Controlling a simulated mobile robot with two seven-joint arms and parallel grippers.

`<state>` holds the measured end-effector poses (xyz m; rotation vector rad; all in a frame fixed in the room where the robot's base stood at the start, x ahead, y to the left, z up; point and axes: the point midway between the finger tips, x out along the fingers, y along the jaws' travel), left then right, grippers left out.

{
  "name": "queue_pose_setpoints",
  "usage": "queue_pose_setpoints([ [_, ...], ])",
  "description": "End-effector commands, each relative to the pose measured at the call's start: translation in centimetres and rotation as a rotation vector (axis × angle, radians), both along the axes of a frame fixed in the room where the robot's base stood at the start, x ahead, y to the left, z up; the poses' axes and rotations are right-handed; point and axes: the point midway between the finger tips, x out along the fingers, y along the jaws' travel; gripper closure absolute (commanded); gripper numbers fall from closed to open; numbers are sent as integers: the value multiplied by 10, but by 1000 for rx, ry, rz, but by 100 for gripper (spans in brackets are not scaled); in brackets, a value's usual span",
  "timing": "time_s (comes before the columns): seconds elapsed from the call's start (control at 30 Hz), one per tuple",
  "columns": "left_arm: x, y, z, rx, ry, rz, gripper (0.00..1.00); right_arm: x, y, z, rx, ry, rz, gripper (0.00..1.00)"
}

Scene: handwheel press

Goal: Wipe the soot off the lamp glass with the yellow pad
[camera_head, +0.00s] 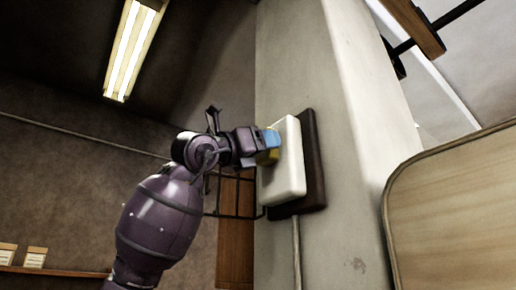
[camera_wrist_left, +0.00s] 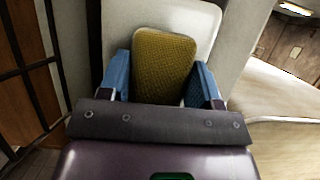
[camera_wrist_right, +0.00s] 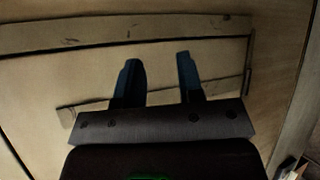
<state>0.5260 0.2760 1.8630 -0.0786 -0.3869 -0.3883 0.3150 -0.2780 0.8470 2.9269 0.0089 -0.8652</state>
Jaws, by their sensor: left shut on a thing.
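The lamp glass (camera_head: 289,172) is a white rounded panel on a dark backing plate (camera_head: 314,165), fixed to a pale pillar. It also shows behind the pad in the left wrist view (camera_wrist_left: 206,20). I see no clear soot on its visible part; the area behind the pad is hidden. My left gripper (camera_head: 270,138) is shut on the yellow pad (camera_wrist_left: 163,66), with a blue finger on each side. The pad is at the glass's left part; I cannot tell whether it touches. My right gripper (camera_wrist_right: 158,75) is open and empty, facing pale wooden boards.
The pale pillar (camera_head: 352,130) carries the lamp, with a conduit (camera_head: 296,250) running down below it. A wooden panel (camera_head: 455,215) with a rounded edge stands at the right. A lit ceiling lamp (camera_head: 130,50) hangs at upper left. Free air lies left of the pillar.

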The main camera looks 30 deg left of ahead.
Motion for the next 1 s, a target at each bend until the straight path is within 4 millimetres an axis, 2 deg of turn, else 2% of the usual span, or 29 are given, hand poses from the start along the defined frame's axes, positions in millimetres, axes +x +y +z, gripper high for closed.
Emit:
queue_pose_setpoints([
  [0.5,-14,-32,-1,1,1,-2,61,0,0,-13,0,0,0,65],
  [0.83,-15,-32,0,1,1,-1,61,0,0,-13,0,0,0,65],
  [1.0,-22,-29,-1,0,-1,1,61,0,0,-17,0,0,0,65],
])
